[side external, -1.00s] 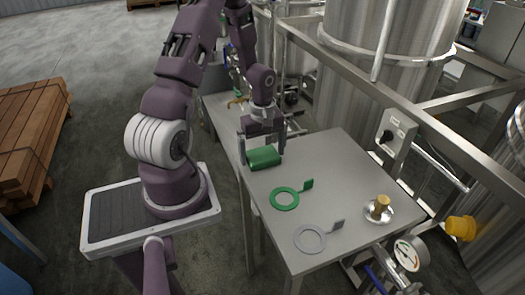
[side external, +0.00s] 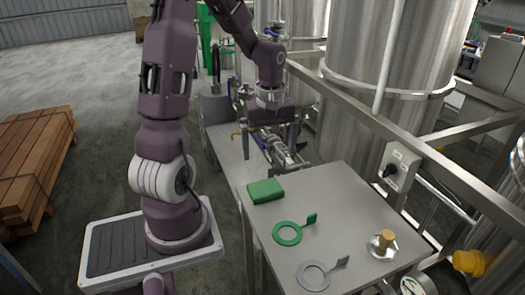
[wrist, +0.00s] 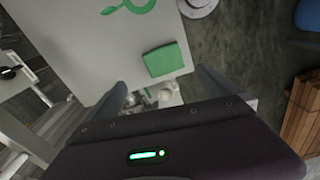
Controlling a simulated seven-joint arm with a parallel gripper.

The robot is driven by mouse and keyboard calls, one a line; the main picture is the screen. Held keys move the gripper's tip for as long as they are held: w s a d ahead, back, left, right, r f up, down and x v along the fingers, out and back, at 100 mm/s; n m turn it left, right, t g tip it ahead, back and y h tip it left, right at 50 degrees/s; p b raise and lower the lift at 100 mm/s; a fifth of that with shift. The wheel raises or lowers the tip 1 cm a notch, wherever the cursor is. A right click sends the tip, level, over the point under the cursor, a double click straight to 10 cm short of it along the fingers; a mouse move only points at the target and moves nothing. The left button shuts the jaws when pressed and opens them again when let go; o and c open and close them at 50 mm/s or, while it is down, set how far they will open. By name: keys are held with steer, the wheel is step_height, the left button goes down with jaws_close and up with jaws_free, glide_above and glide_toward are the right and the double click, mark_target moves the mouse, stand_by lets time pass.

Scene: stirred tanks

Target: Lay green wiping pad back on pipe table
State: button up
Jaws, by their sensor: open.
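The green wiping pad (side external: 265,191) lies flat on the grey metal pipe table (side external: 335,192), near its back left edge in the side view. It also shows in the wrist view (wrist: 164,60), near the table's edge. My gripper (side external: 272,142) is open and empty. It is above and beyond the pad, apart from it, over the gap with the pipe fittings. In the wrist view its two fingers (wrist: 158,86) stand apart, with the pad beyond their tips.
A green ring with a tab (side external: 289,233), a grey ring with a tab (side external: 315,274) and a brass-topped piece on a round flange (side external: 384,242) lie on the table. A metal rail (side external: 440,165) and steel tanks (side external: 385,60) stand to the right. The table's middle is clear.

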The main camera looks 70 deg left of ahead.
steer(key=s+d+r+m+t+y, duration=0.1)
steer(key=d+r+m+t, duration=0.1)
steer(key=d+r+m, duration=0.55)
steer(key=s+d+r+m+t, duration=0.1)
steer(key=s+d+r+m, duration=0.2)
steer(key=s+d+m, duration=0.1)
steer(key=s+d+r+m+t+h, duration=0.1)
steer(key=s+d+r+m+t, duration=0.1)
steer(key=s+d+m, duration=0.3)
steer(key=s+d+r, duration=0.1)
steer(key=d, duration=0.2)
steer(key=shift+d+r+h, duration=0.3)
steer(key=shift+d+r, duration=0.05)
